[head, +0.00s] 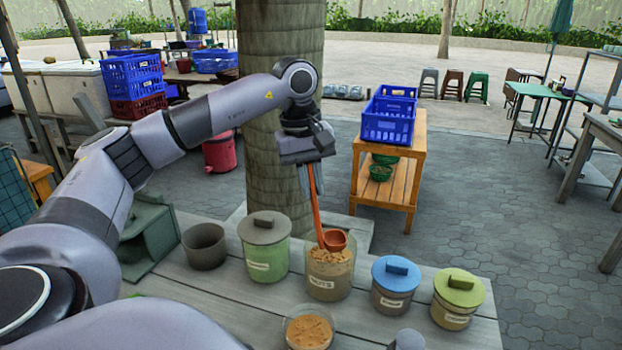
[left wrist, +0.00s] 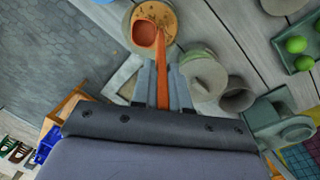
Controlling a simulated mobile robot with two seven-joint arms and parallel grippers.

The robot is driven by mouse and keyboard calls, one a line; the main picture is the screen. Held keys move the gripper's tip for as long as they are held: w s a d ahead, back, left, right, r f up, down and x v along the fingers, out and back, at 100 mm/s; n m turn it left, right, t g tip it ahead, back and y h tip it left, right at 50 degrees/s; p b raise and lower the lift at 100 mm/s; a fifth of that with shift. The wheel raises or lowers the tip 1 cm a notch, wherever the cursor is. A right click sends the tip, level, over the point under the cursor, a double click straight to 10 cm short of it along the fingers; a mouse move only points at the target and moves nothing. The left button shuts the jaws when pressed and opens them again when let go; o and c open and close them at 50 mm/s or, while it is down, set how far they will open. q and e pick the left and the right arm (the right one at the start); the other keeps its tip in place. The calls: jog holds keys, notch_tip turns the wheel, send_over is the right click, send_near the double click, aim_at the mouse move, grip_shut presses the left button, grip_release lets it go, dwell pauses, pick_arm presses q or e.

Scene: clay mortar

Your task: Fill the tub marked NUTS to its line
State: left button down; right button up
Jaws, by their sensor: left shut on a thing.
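The glass tub marked NUTS (head: 330,282) stands on the table with brown crumbly contents near its upper part; it also shows in the left wrist view (left wrist: 172,13). My left gripper (head: 309,192) is shut on the handle of an orange scoop (head: 335,239), above the tub. The scoop's bowl (left wrist: 144,33) is at the tub's mouth, over the contents. I cannot tell whether the bowl holds anything. A shallow glass bowl of similar brown stuff (head: 309,331) stands nearer me. The tub's line cannot be made out.
A lidded green tub (head: 264,252) and an open grey pot (head: 204,246) stand left of the NUTS tub. Blue-lidded (head: 394,287) and green-lidded (head: 457,300) tubs stand to its right. A tree trunk (head: 280,110) rises behind the table.

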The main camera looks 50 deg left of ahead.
pick_arm(q)
notch_tip(320, 180, down, 5)
jog(key=b, duration=0.2)
jog(key=shift+r+b, duration=0.15)
jog(key=shift+b, duration=0.15)
jog(key=shift+f+b, duration=0.55)
jog(key=shift+f, duration=0.3)
notch_tip(320, 180, up, 11)
jog(key=p, duration=1)
jog(key=shift+r, duration=0.1)
